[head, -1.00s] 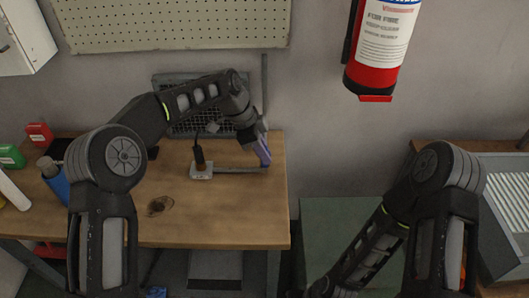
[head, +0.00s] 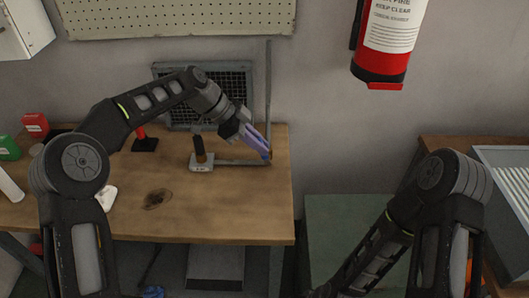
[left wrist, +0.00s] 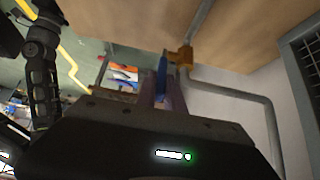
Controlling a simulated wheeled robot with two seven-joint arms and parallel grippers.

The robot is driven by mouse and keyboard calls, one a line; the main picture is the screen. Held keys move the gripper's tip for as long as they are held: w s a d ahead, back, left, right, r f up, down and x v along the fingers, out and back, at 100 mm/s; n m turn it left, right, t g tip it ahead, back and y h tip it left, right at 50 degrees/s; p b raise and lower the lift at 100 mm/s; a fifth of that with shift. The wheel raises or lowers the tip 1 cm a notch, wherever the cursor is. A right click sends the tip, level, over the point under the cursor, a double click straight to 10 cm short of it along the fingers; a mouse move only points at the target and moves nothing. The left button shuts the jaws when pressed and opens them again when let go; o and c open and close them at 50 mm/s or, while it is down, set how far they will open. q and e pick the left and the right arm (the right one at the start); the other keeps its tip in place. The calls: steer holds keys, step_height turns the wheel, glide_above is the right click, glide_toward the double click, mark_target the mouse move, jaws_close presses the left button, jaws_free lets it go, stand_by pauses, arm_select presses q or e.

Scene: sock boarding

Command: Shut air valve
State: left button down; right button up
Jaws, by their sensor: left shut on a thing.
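The air valve's blue handle (left wrist: 162,76) shows in the left wrist view, between the two purple fingers of my left gripper (left wrist: 160,97). The gripper is shut on it. The brass-yellow valve body (left wrist: 182,57) sits just beyond the handle, on the grey pipe (left wrist: 235,88). In the head view my left gripper (head: 258,143) slants down to the right at the pipe's corner, where the pipe (head: 268,95) turns from upright to run along the bench. The fingers hide most of the valve there. The handle's exact angle to the pipe cannot be told. My right gripper is out of view.
A grey block (head: 201,163) with a dark upright piece stands on the wooden bench (head: 220,215) at the pipe's left end. A grey mesh panel (head: 240,84) is behind. A red fire extinguisher (head: 382,67) hangs on the wall. The bench's front middle is clear.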

arm_select(q)
steer(key=a+h+b, duration=0.1)
steer(key=b, duration=0.2)
steer(key=a+h+b, duration=0.1)
steer(key=h+b, duration=0.1)
steer(key=b, duration=0.1)
steer(key=shift+f+h, duration=0.3)
steer(key=shift+f, duration=0.1)
steer(key=c, duration=1.7)
jaws_free()
steer(key=shift+a, duration=0.15)
